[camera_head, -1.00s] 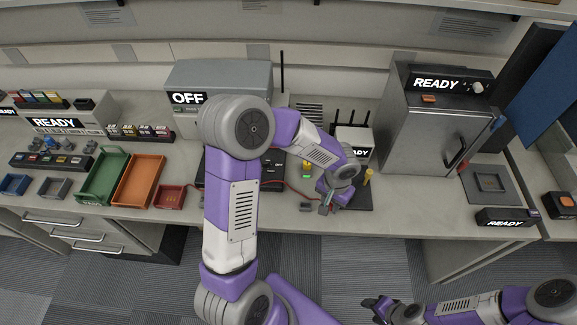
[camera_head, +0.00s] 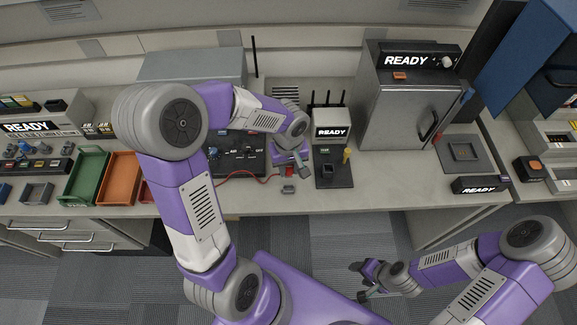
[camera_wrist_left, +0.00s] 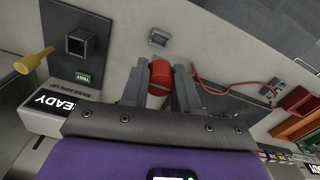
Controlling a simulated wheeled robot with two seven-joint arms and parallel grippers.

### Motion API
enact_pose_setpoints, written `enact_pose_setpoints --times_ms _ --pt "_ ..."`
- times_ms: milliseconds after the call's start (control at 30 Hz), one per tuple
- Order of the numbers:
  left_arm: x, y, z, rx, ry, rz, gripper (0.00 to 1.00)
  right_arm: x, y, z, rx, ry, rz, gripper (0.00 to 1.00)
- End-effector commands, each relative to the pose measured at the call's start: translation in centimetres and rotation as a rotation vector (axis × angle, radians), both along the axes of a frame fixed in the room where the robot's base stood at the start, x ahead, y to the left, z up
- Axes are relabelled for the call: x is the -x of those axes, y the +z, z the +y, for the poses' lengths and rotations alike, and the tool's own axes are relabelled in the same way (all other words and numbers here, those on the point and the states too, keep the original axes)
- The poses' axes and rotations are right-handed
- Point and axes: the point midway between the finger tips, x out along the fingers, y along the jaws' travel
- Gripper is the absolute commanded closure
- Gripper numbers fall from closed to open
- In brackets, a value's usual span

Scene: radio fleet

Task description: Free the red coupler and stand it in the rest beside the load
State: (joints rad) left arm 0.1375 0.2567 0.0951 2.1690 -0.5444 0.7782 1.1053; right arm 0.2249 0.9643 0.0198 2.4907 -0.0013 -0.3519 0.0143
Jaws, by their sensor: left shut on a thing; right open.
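The red coupler (camera_wrist_left: 160,76) is between the two fingers of my left gripper (camera_wrist_left: 160,90) in the left wrist view, and the gripper is shut on it. In the head view my left gripper (camera_head: 291,172) hangs just left of the dark pad, with the red coupler (camera_head: 289,170) partly hidden. A small grey block with a recess (camera_wrist_left: 159,38), seemingly the rest, lies just beyond the fingertips, apart from the coupler. It also shows in the head view (camera_head: 288,188). A red cable (camera_wrist_left: 235,90) runs away from the gripper. My right gripper (camera_head: 368,283) is open and empty in front of the bench.
The dark pad (camera_head: 334,180) bears a square socket (camera_wrist_left: 79,43) and a yellow plug (camera_wrist_left: 34,62). A white READY box (camera_head: 331,124) with antennas stands behind it. A grey cabinet (camera_head: 400,105) is to the right; green (camera_head: 88,178) and orange trays are left.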

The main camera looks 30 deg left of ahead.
Motion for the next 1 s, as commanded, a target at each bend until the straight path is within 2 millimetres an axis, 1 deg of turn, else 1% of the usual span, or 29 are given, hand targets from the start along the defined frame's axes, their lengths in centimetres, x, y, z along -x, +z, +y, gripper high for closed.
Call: enact_pose_setpoints --times_ms 500,600,733,1000 --pt "0.0 -4.8 0.0 -0.001 -0.002 0.001 1.00 0.0 -4.5 0.0 0.000 0.000 0.000 0.43" --pt "0.0 -5.5 0.0 -0.001 -0.002 0.001 1.00 0.0 -5.1 0.0 0.000 0.000 0.000 0.43" --pt "0.0 -5.8 0.0 -0.001 -0.002 -0.001 1.00 0.0 -5.4 0.0 0.000 0.000 0.000 0.43" --pt "0.0 -5.8 0.0 -0.001 -0.002 -0.001 1.00 0.0 -5.4 0.0 0.000 0.000 0.000 0.43"
